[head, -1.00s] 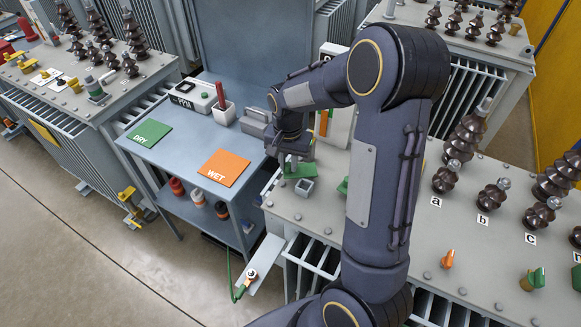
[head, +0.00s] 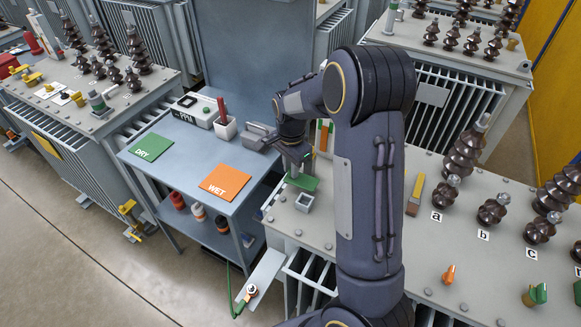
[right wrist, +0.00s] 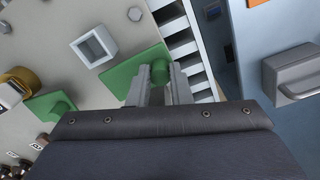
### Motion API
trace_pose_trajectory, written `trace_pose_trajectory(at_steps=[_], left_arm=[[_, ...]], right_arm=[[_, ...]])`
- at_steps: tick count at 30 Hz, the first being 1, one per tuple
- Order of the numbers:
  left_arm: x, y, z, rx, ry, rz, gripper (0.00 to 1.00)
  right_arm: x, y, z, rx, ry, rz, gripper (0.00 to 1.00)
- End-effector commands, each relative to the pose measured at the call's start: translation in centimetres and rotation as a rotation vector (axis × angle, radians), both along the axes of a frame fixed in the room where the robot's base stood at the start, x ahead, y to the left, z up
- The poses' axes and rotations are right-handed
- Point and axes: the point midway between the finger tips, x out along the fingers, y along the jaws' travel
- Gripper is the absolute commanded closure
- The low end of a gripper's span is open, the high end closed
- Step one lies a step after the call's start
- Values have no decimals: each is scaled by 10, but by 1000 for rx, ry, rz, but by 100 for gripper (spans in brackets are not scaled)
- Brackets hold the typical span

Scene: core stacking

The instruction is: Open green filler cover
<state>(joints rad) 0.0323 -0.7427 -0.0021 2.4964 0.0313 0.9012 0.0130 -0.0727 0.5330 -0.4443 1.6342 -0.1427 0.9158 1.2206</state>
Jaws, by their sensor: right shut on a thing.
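A green cover (head: 303,183) with a round green knob lies on the grey transformer top (head: 278,222), beside a pale square-framed filler neck (head: 304,202). My right gripper (head: 300,164) is over it. In the right wrist view, my right gripper (right wrist: 159,88) is shut on the green knob (right wrist: 160,72), with the green cover (right wrist: 130,72) under it. The square neck (right wrist: 95,46) stands just beside the cover, apart from it, uncovered. A second green plate with a knob (right wrist: 48,112) shows at left. Whether the held cover touches the top is unclear. My left gripper is not in view.
A blue-grey bench (head: 180,150) with a green DRY mat (head: 152,147), an orange WET mat (head: 225,182) and a PPM meter (head: 196,111) stands left.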

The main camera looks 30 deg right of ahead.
Motion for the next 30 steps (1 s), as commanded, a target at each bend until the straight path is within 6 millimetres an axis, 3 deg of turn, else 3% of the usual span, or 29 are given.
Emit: trace_pose_trajectory(at_steps=[11,12,16,25,30], left_arm=[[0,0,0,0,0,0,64],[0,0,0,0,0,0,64],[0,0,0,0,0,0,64],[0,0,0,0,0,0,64],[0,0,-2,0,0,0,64]], right_arm=[[1,0,1,-1,-3,-2,100],[1,0,1,-1,-3,-2,77],[1,0,0,-1,-2,-2,60],[0,0,2,-1,-2,-2,60],[1,-1,22,-1,-6,-2,60]])
